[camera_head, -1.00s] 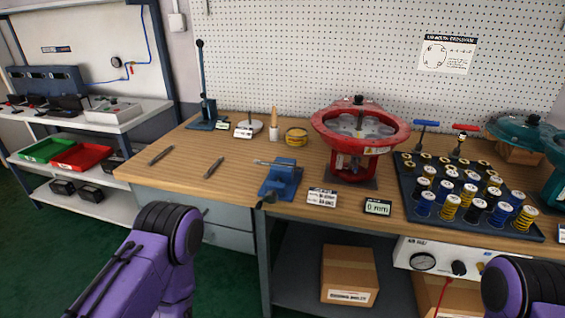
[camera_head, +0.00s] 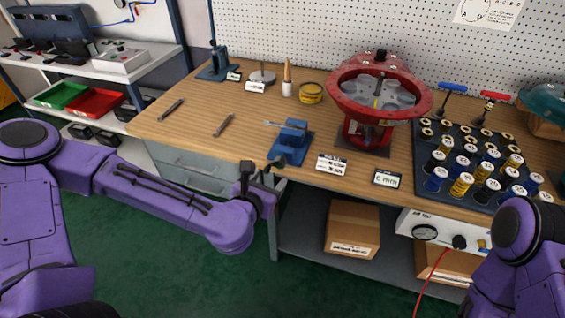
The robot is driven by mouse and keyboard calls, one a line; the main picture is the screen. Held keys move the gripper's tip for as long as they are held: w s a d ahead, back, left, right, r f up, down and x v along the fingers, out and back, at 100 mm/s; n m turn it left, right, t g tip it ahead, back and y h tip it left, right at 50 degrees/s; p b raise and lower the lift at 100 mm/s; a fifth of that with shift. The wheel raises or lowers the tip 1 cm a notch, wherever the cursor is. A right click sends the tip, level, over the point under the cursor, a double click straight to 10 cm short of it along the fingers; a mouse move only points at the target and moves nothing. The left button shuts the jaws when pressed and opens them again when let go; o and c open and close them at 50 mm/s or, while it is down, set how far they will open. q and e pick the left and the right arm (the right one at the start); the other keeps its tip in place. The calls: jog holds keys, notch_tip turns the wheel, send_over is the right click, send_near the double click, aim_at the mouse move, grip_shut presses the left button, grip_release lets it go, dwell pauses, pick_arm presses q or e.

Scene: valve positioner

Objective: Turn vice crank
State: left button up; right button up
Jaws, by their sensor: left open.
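The small blue vice (camera_head: 291,143) sits at the front edge of the wooden bench. Its dark crank end (camera_head: 277,161) faces the front, low on the vice, and is partly hard to make out against my gripper. My left gripper (camera_head: 265,174) is open, just in front of and slightly left of the vice, near the bench's front edge. It looks close to the crank, but I cannot tell whether it touches. My right arm shows at the lower right; its gripper is out of view.
A red valve actuator (camera_head: 378,95) stands right of the vice, with a dark tray (camera_head: 450,190) of springs beyond. Drawers (camera_head: 200,168) sit below.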

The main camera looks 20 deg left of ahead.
aim_at(278, 165)
pick_arm(q)
jog(key=x, duration=0.3)
jog(key=p+x, duration=0.1)
jog(key=x, duration=0.5)
jog(key=shift+w+a+f+p, duration=0.15)
jog(key=shift+w+a+p, duration=0.05)
jog(key=shift+a+p, duration=0.15)
jog(key=shift+w+f, duration=0.15)
jog(key=shift+w, duration=0.05)
jog(key=shift+c, duration=0.3)
